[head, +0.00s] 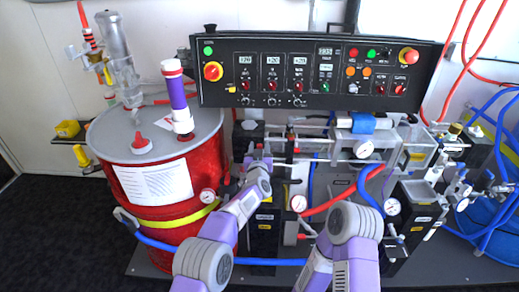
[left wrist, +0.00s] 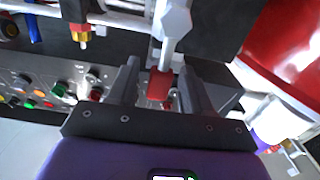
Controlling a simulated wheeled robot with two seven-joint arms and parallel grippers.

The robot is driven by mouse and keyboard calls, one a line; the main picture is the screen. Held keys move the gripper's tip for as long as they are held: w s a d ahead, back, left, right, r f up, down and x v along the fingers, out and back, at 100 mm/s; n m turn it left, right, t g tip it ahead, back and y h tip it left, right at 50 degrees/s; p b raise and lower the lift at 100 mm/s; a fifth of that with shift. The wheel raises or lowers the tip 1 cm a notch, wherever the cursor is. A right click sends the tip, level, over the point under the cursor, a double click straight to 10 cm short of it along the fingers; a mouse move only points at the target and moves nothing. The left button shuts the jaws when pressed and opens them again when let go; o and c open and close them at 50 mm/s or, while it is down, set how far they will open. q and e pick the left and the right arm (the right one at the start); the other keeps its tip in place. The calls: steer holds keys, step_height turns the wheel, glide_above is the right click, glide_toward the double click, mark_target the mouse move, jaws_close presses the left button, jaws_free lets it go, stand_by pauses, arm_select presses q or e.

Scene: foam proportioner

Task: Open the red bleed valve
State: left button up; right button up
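The red valve handle (left wrist: 159,86), which I take to be the bleed valve, sits on a pale metal stem in the left wrist view. My left gripper (left wrist: 160,92) has its two dark fingers on either side of the handle, with what look like narrow gaps, so it seems open around it. In the head view my left gripper (head: 258,153) is at the pipework just below the control panel, and I cannot make out the handle there. My right arm shows at the bottom right of the middle, but its gripper is not in view.
The black control panel (head: 320,75) stands just above and behind my left gripper. A red drum (head: 165,190) with a purple-and-white pump tube (head: 179,97) is to the left. Gauges, a blue hose (head: 370,185) and metal blocks crowd the right.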

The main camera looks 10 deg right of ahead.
arm_select(q)
steer(key=shift+s, duration=0.1)
steer(key=v, duration=0.7)
steer(key=shift+s, duration=0.25)
stand_by(0.7)
